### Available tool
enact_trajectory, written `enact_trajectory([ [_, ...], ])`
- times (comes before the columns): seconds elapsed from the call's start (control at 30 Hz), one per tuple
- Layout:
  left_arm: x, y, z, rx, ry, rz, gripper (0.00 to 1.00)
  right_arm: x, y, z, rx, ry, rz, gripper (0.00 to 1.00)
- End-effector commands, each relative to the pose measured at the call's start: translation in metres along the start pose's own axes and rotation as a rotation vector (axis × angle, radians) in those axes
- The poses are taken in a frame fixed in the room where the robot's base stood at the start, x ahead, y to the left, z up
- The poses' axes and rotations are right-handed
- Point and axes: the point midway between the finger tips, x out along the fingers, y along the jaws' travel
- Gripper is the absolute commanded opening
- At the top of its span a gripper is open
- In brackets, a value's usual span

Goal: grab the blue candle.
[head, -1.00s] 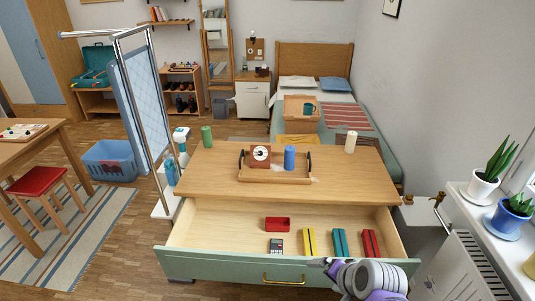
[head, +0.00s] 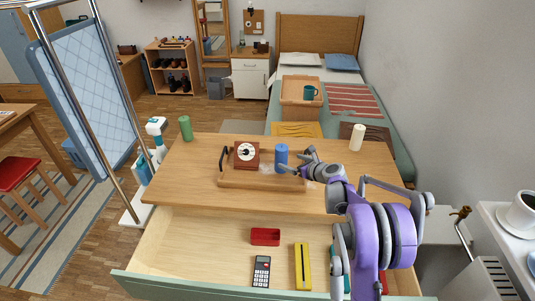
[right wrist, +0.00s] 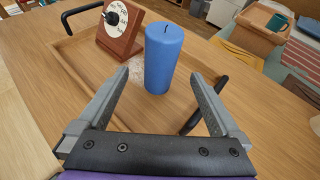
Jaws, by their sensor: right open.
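The blue candle (head: 281,154) stands upright on the wooden tray (head: 260,184) on the dresser top, right of the brown clock (head: 246,154). My right gripper (head: 308,160) is just to the right of the candle in the head view, open and empty. In the right wrist view the gripper (right wrist: 160,76) has its fingers spread, with the blue candle (right wrist: 164,55) standing ahead, in line with the gap between the tips. I cannot tell whether the candle is partly between them. My left gripper is not in view.
A green candle (head: 186,128) and a white candle (head: 357,138) stand on the dresser top (head: 185,178). The open drawer (head: 200,245) below holds a red box (head: 265,236), a calculator (head: 262,271) and a yellow item (head: 302,266). Black tray handles stand near the clock and candle.

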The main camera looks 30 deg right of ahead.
Motion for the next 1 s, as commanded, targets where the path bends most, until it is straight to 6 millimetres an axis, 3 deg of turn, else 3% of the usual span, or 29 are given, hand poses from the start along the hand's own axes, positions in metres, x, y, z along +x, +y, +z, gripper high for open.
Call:
enact_trajectory([
  [0.4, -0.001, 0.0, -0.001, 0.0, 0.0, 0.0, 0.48, 0.052, -0.006, -0.002, 0.035, -0.009, -0.005, 1.0],
  [0.57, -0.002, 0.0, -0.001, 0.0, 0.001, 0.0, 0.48, 0.062, -0.006, -0.002, 0.034, -0.009, -0.006, 1.0],
  [0.8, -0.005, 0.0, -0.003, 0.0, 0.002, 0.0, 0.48, 0.097, -0.005, -0.004, 0.032, -0.008, -0.005, 1.0],
  [1.0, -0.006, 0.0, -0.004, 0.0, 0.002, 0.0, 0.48, 0.11, -0.005, -0.004, 0.033, -0.009, -0.006, 1.0],
])
